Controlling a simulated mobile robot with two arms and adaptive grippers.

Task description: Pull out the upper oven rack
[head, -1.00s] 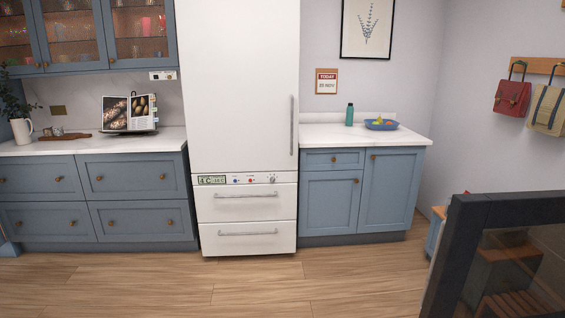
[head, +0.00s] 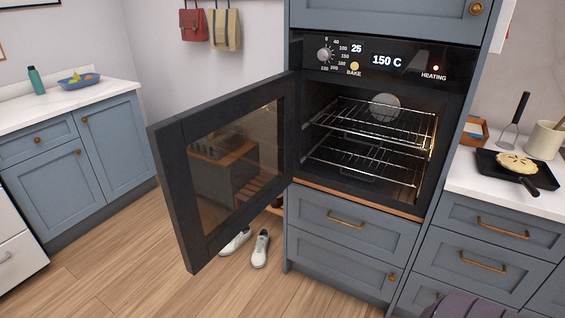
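The upper oven rack (head: 378,122) is a wire shelf inside the built-in oven, and it sits pushed in. The lower rack (head: 365,170) is below it, also inside. Both racks look empty. The oven door (head: 215,170) is dark with a glass pane and stands swung open to the left. The oven panel (head: 385,62) reads 150 C with a red HEATING light, and the knob is beside BAKE. Neither of my grippers is in view.
The open door juts into the floor space at the left. White shoes (head: 260,249) stand on the floor behind it. A counter (head: 505,190) at the right holds a pie in a black pan (head: 517,170). Drawers (head: 350,225) lie below the oven.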

